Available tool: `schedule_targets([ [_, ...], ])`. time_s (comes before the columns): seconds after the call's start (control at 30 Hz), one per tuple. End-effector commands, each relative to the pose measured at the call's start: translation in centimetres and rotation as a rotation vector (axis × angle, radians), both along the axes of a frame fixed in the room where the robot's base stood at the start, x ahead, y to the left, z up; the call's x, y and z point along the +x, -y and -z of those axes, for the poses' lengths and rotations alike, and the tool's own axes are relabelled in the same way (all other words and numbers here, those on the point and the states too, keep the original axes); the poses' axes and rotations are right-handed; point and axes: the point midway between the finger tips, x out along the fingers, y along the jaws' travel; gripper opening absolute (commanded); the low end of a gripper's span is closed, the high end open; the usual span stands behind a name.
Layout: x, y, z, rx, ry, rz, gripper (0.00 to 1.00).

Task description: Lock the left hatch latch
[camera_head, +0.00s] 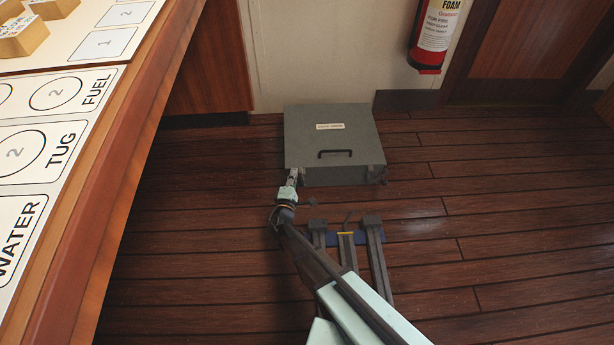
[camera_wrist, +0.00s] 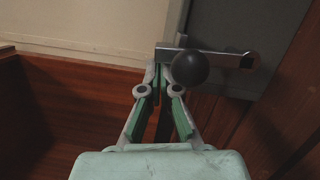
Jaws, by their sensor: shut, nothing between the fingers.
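The grey hatch (camera_head: 310,143) stands on the floor against the wall, with a black handle (camera_head: 335,153) and a small label on its top. My gripper (camera_head: 291,181) is at its front left corner. In the wrist view the left latch (camera_wrist: 228,58) is a metal bar with a black ball knob (camera_wrist: 190,68). My gripper's fingertips (camera_wrist: 160,72) are shut and empty, at the bar's left end, left of the knob. I cannot tell whether they touch it. In the head view my gripper largely hides this latch. The right latch (camera_head: 382,176) shows small and dark at the front right corner.
A long wooden table (camera_head: 150,100) with labelled cards runs along the left. A fire extinguisher (camera_head: 435,35) hangs on the back wall beside a wooden door. The plank floor right of the hatch is clear. A low dark frame (camera_head: 373,240) lies in front, perhaps part of me.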

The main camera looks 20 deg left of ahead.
Motion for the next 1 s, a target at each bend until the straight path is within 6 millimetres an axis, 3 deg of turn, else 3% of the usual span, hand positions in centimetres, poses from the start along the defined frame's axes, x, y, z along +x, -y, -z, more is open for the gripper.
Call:
schedule_targets([
  [1.0,0.11,0.93,-0.57,-0.003,0.004,-0.002,0.00],
])
